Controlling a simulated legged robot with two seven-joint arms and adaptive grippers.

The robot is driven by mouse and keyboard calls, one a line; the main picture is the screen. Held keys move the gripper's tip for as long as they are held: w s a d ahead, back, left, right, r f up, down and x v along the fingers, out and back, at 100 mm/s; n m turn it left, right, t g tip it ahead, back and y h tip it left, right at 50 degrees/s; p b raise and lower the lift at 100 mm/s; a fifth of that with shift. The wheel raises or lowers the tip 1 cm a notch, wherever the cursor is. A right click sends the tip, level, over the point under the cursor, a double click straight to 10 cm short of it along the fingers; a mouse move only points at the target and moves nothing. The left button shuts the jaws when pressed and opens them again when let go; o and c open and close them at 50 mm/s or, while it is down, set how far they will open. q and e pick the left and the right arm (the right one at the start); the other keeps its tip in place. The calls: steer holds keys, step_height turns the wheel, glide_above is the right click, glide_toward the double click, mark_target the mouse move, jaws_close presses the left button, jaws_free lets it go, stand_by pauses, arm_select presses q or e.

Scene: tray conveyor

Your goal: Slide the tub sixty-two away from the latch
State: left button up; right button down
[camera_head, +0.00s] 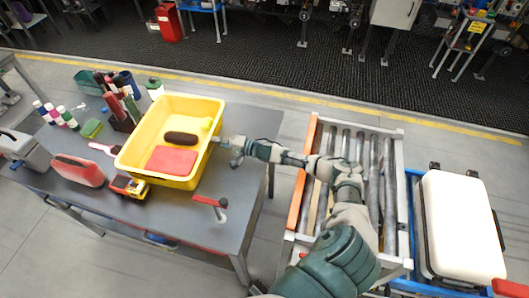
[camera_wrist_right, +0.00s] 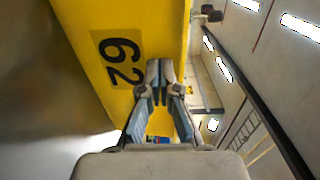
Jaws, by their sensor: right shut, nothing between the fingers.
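The yellow tub (camera_head: 146,150) sits on the grey table, with a red flat piece, a dark oval item and a small yellow item inside. In the right wrist view, its yellow wall (camera_wrist_right: 70,45) bears a black "62". A red-handled clamp (camera_head: 208,201), which looks like the latch, is on the table in front of the tub's right side. My right gripper (camera_head: 228,146) is at the tub's right wall, shut and empty. In the right wrist view its fingertips (camera_wrist_right: 160,70) are together beside the wall; I cannot tell if they touch it. My left gripper is not in view.
A roller conveyor (camera_head: 375,190) and a white-lidded case (camera_head: 458,225) stand to the right. The tabletop in front of the tub is mostly bare.

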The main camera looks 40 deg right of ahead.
steer(key=shift+w+d+f, duration=0.1)
steer(key=shift+w+f, duration=0.05)
steer(key=shift+s, duration=0.2)
steer(key=v, duration=1.1)
steer(key=shift+s+d+f, duration=0.2)
steer(key=shift+d+f, duration=0.1)
steer(key=shift+d, duration=0.15)
steer(key=shift+a, duration=0.1)
steer(key=shift+a+r, duration=0.1)
